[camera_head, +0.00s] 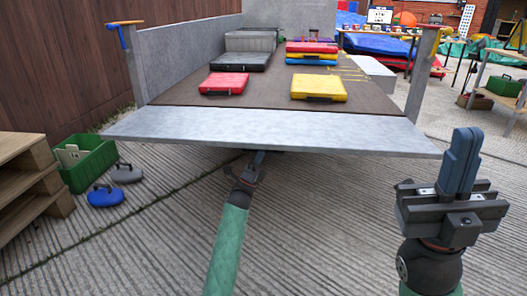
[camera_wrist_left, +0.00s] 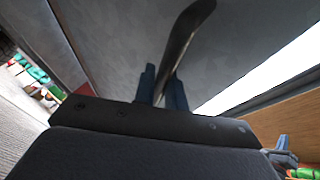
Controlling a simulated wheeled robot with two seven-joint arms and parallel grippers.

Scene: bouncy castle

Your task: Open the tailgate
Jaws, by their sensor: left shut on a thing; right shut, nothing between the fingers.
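The trailer's tailgate (camera_head: 270,130) is a grey metal panel, lowered to about level with the trailer bed at its rear edge. My left gripper (camera_head: 257,158) is at the underside of its outer edge, near the middle, partly hidden by the panel. In the left wrist view my left gripper (camera_wrist_left: 161,88) is shut on a dark curved handle (camera_wrist_left: 188,35) in front of the grey panel (camera_wrist_left: 115,30). My right gripper (camera_head: 461,160) is shut and empty, raised to the right of the tailgate.
Red (camera_head: 224,83) and yellow (camera_head: 318,87) cases lie on the trailer bed, with grey cases behind. Posts (camera_head: 422,75) stand at both rear corners. A green crate (camera_head: 88,163), a blue weight (camera_head: 105,196) and wooden pallets (camera_head: 30,180) are on the left. The ground below the tailgate is clear.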

